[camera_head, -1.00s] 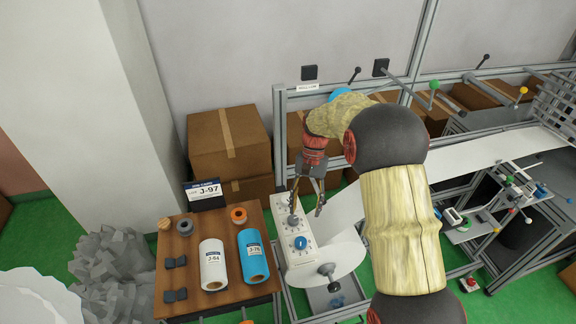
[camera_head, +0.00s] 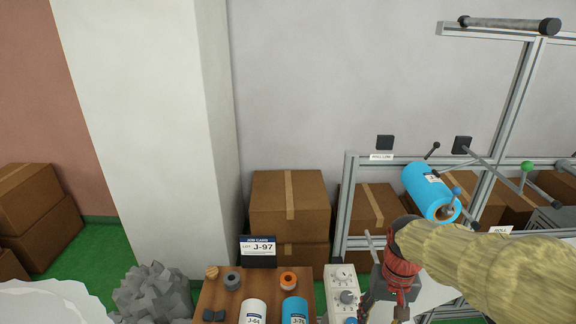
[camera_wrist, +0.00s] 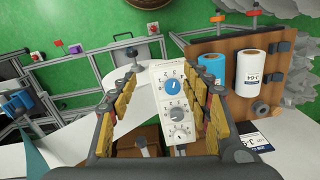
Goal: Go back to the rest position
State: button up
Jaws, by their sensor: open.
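My gripper (camera_head: 384,312) hangs low at the right of the head view, just right of the white control panel (camera_head: 332,274). In the wrist view my gripper (camera_wrist: 161,78) is open, with its two yellow-padded fingers spread and nothing held. I cannot tell the exact gap between the fingertips and the panel. The lower part of the gripper is cut off in the head view.
Another blue roll (camera_head: 425,186) sits on the frame (camera_head: 349,200) above my arm. Cardboard boxes (camera_head: 290,205) stand behind. The wall above is clear.

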jog(key=s+a+r+n+t+b, duration=0.1)
jog(key=s+a+t+b, duration=0.1)
jog(key=s+t+b, duration=0.3)
jog(key=s+b, duration=0.3)
jog(key=s, duration=0.4)
jog(key=shift+a+r+n+t+b, duration=0.15)
jog(key=shift+r+n+t+b, duration=0.15)
jog(key=shift+r, duration=0.05)
jog(key=shift+s, duration=0.1)
